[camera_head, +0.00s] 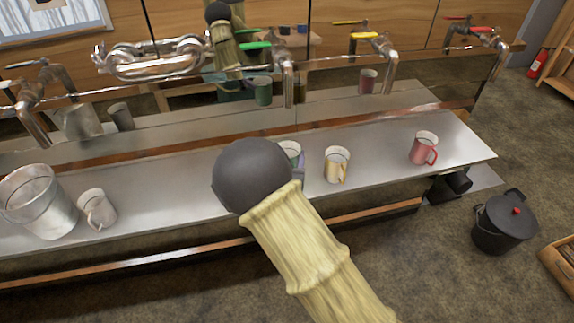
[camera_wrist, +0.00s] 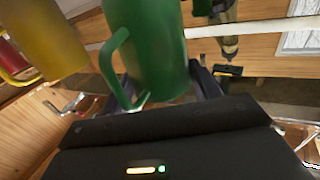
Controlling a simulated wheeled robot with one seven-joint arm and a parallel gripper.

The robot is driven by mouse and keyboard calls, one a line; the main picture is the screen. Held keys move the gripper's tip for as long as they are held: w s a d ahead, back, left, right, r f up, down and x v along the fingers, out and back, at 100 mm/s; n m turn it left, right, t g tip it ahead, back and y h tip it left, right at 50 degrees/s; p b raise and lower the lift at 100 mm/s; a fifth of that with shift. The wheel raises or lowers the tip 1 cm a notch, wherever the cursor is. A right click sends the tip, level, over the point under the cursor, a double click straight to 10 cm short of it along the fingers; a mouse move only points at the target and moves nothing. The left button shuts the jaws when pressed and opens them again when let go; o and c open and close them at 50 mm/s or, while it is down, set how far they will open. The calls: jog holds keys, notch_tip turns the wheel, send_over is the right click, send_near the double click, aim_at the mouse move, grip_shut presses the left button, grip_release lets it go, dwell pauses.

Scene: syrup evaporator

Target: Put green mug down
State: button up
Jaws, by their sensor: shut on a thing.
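The green mug (camera_wrist: 148,45) fills the upper middle of the wrist view, its handle towards the left. My gripper (camera_wrist: 165,88) is shut on it, with the dark fingers on either side of its lower part. In the head view, only part of the green mug (camera_head: 291,150) shows behind my arm, over the steel shelf (camera_head: 390,155). My arm hides my gripper and the mug's base there, so I cannot tell whether it touches the shelf. The mug looks roughly upright.
A yellow mug (camera_head: 337,166) stands close to the right, and a red mug (camera_head: 423,149) farther right. A white mug (camera_head: 97,210) and metal bucket (camera_head: 37,202) stand left. Taps, including a green-handled one (camera_head: 255,45), hang behind. A black pot (camera_head: 503,222) is on the floor.

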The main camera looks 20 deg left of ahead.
jog(key=shift+f, duration=1.6)
jog(key=shift+f, duration=0.15)
jog(key=o, duration=1)
jog(key=shift+r, duration=0.25)
jog(key=s, duration=0.4)
jog(key=s+d+b, duration=0.1)
jog(key=s, duration=0.7)
jog(key=shift+d+f+b, duration=0.1)
jog(key=shift+d+b, duration=0.2)
jog(key=shift+d, duration=0.1)
jog(key=shift+w, duration=0.1)
